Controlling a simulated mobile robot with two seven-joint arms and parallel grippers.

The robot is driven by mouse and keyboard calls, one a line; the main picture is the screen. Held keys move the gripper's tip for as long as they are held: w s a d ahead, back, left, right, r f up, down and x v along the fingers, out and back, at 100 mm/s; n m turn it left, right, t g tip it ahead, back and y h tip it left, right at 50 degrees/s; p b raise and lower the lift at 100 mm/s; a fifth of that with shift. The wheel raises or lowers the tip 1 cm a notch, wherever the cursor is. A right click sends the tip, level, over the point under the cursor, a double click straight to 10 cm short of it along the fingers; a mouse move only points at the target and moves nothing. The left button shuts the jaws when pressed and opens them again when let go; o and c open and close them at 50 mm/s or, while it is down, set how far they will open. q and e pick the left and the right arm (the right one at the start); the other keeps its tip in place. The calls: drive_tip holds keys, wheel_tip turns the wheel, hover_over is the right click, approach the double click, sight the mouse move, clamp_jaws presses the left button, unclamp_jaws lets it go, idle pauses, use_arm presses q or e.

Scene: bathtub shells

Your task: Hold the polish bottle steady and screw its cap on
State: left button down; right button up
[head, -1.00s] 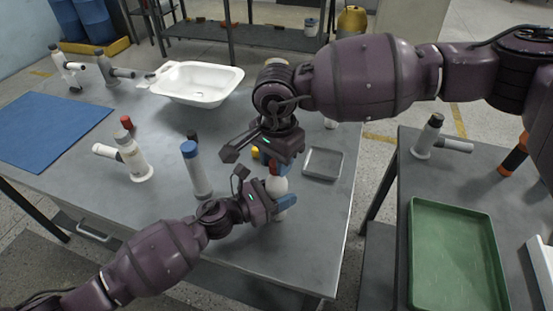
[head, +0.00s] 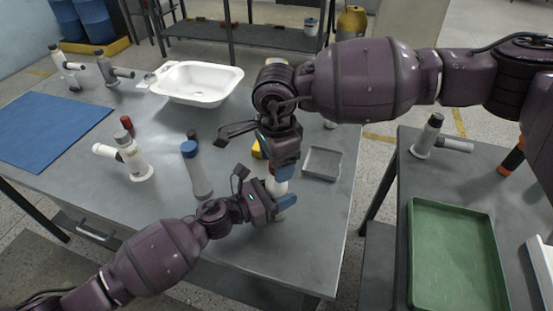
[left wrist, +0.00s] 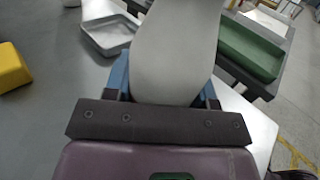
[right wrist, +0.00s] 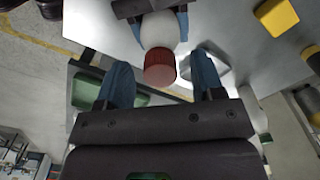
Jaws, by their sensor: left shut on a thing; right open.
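The white polish bottle (head: 279,187) stands near the table's front right. My left gripper (head: 281,205) is shut around its body; the left wrist view shows the white bottle (left wrist: 175,50) between the blue fingers. In the right wrist view, the dark red cap (right wrist: 160,68) sits at the top end of the bottle (right wrist: 160,30); how far it is screwed on cannot be told. My right gripper (head: 285,172) is above the bottle, open, with one finger on each side of the cap and gaps visible.
A grey square tray (head: 323,163) lies just right of the bottle. A yellow block (head: 257,150) is behind it. A blue-capped bottle (head: 196,170) stands to the left. A white basin (head: 197,83) is at the back. The table's front edge is close.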

drive_tip(key=shift+r, duration=0.1)
wheel_tip(320, 180, up, 12)
idle(0.5)
use_arm(q)
drive_tip(key=shift+c, duration=1.9)
unclamp_jaws()
drive_tip(key=v, duration=1.1)
drive_tip(key=shift+b, duration=0.4)
use_arm(e)
drive_tip(key=shift+f, duration=0.8)
